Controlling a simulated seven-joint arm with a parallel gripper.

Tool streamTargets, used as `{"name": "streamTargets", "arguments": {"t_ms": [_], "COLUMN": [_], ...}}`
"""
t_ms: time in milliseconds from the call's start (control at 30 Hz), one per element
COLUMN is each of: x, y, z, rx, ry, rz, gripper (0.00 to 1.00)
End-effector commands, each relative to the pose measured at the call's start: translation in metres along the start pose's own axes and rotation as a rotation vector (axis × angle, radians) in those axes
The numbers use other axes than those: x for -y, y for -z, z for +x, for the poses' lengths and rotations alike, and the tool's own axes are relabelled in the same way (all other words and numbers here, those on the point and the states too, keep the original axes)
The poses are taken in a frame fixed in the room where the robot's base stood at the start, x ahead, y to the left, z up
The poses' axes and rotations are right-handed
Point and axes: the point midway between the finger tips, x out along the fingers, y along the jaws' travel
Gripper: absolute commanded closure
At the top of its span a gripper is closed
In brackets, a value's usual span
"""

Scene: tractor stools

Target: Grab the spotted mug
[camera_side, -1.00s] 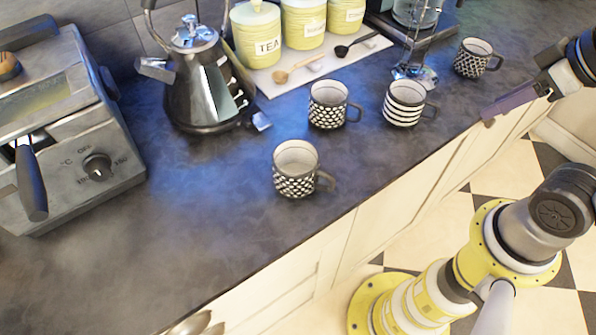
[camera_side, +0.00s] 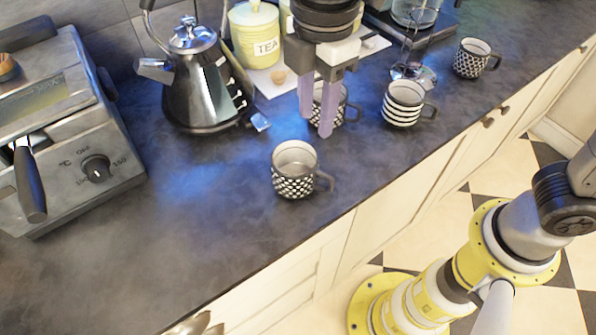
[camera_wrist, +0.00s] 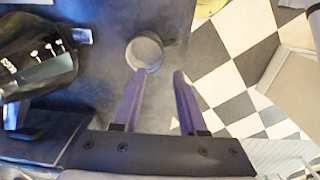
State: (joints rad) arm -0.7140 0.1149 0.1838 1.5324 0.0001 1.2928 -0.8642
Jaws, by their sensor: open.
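Several black-and-white mugs with dark handles stand upright on the dark counter. The front mug (camera_side: 294,185) has a dense light-on-dark spotted pattern. It also shows from above in the wrist view (camera_wrist: 144,52), beyond the fingertips, its handle to the right. A second patterned mug (camera_side: 340,104) is partly hidden behind my fingers, and a striped mug (camera_side: 402,107) stands right of it. A small-patterned mug (camera_side: 470,62) is at the far right. My gripper (camera_side: 316,125) is open and empty, pointing down, above and behind the front mug. It also shows in the wrist view (camera_wrist: 160,73).
A kettle (camera_side: 200,85) stands left of my gripper, and a toaster (camera_side: 75,135) is at the far left. A yellow tea canister (camera_side: 254,40) and a French press (camera_side: 412,45) are behind. Counter around the front mug is clear; its edge drops to the floor.

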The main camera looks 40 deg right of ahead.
Motion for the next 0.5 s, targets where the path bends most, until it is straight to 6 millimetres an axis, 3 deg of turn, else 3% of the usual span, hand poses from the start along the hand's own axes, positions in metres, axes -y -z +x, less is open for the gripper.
{"name": "streamTargets", "arguments": {"t_ms": [167,500], "x": [0.01,0.01], "y": [0.012,0.01], "z": [0.015,0.075], "rx": [0.014,0.014], "ry": [0.016,0.017], "rz": [-0.038,-0.034], "gripper": [0.58,0.58]}}
